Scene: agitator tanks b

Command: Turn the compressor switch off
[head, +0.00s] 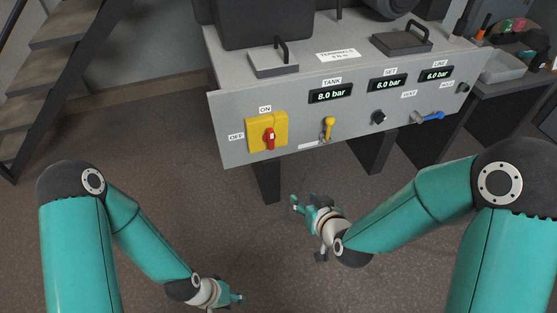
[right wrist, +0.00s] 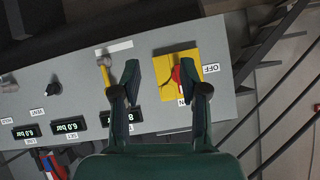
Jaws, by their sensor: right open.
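The compressor switch is a red handle (head: 269,138) on a yellow plate (head: 282,122) at the left of the grey panel. The handle is upright, in line with the ON label (head: 265,109); the OFF label (head: 236,136) is at its left. In the right wrist view the yellow plate (right wrist: 176,57) is upside down and the red handle is partly hidden behind a finger. My right gripper (head: 301,203) is open and empty, below and in front of the panel, apart from the switch. My left gripper (head: 238,298) is low at the bottom edge, its fingers too small to judge.
The panel (head: 230,150) also carries a yellow lever (head: 328,128), a black knob (head: 378,117), a blue-handled valve (head: 430,117) and several pressure displays. Dark legs stand below it. Stairs (head: 60,50) rise at the left. The floor before the panel is clear.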

